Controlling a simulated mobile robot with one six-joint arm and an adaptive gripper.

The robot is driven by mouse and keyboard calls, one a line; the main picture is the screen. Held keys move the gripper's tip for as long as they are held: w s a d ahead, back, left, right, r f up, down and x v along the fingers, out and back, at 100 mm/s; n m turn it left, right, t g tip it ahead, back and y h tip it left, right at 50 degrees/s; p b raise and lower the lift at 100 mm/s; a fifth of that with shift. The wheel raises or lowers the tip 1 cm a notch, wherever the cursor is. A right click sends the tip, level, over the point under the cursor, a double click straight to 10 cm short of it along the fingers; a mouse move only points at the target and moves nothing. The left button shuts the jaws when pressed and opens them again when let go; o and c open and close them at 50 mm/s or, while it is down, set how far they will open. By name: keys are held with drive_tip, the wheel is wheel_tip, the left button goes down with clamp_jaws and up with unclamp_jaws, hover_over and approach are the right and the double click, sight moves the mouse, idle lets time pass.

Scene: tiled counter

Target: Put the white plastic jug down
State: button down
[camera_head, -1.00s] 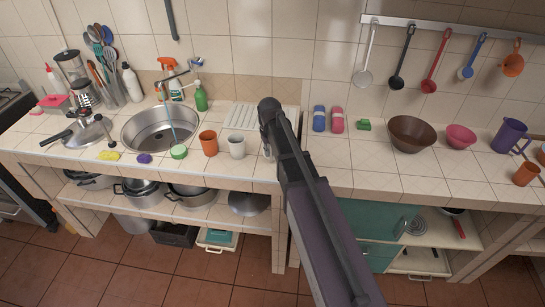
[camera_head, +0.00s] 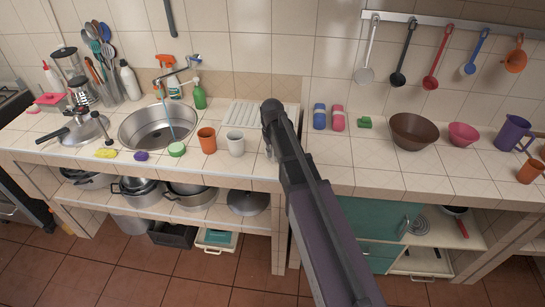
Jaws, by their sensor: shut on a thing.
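My arm reaches up through the middle of the picture, and its end lies over the counter. Only a small grey edge of my gripper (camera_head: 268,150) shows to the left of the arm, at the counter just right of a white cup. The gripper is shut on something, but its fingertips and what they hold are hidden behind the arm. I cannot make out the white plastic jug as a separate thing. The tiled counter (camera_head: 370,170) runs below and to both sides of my gripper.
Close to the left are the white cup (camera_head: 235,145), an orange cup (camera_head: 207,141) and a ribbed drainboard (camera_head: 262,114). The sink (camera_head: 135,125) lies further left. Right are a blue bottle (camera_head: 319,117), a pink one (camera_head: 337,120) and a brown bowl (camera_head: 414,132). The front counter right of my arm is clear.

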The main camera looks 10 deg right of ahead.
drive_tip(key=shift+f, duration=0.2)
drive_tip(key=c, duration=0.6)
unclamp_jaws()
drive_tip(key=shift+c, duration=0.2)
drive_tip(key=shift+r, duration=0.2)
drive_tip(key=r+p, duration=0.5)
drive_tip(key=p, duration=0.1)
drive_tip(key=r+p, duration=0.6)
drive_tip(key=shift+s+a+r, duration=0.1)
drive_tip(key=shift+s+r, duration=0.1)
drive_tip(key=shift+r, duration=0.1)
idle(0.4)
drive_tip(key=s+d+m, duration=0.2)
drive_tip(key=s+d, duration=0.1)
drive_tip(key=s, duration=1.7)
